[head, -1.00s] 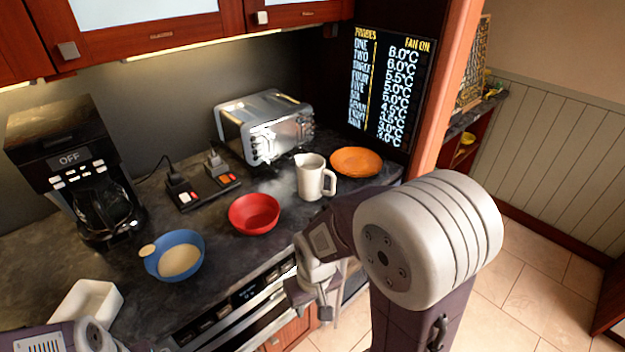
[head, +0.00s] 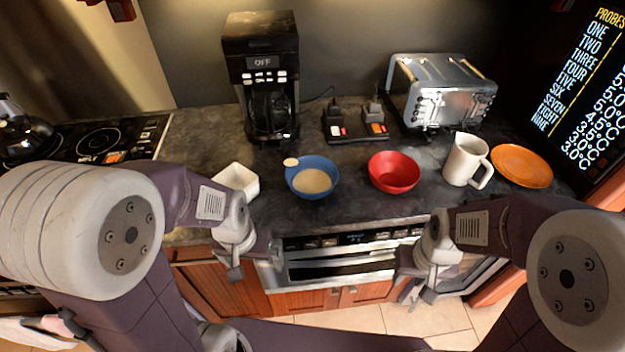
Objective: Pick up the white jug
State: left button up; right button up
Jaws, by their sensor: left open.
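The white jug (head: 464,160) stands upright on the dark counter in the head view, right of the red bowl and left of the orange plate. Its handle points to the lower right. My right gripper (head: 418,287) hangs in front of the counter edge, lower and left of the jug, apart from it. Its jaw opening is not clear at this angle. My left gripper (head: 254,262) is open and empty in front of the counter, far to the left of the jug.
A red bowl (head: 394,173), a blue bowl (head: 327,163) and an orange plate (head: 522,166) share the counter with a white square dish (head: 237,179). A toaster (head: 440,92) stands behind the jug, and a coffee maker (head: 262,50) stands further left. An oven (head: 345,264) is below.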

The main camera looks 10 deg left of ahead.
aim_at(467, 165)
jog(key=l+u, duration=0.25)
jog(key=l, duration=0.25)
jog(key=l+u, duration=0.3)
jog(key=l, duration=0.15)
jog(key=l+u, duration=0.25)
jog(key=l, duration=0.25)
jog(key=k+l+u, duration=0.1)
jog(key=l+u, duration=0.15)
jog(key=l, duration=0.2)
jog(key=k+l+u, duration=0.25)
jog(key=l, duration=0.2)
jog(key=l+u, duration=0.3)
jog(key=l, duration=0.15)
jog(key=k+l+u, duration=0.25)
jog(key=l, duration=0.15)
jog(key=k+l+u, duration=0.25)
jog(key=i+l, duration=0.1)
jog(key=i, duration=0.4)
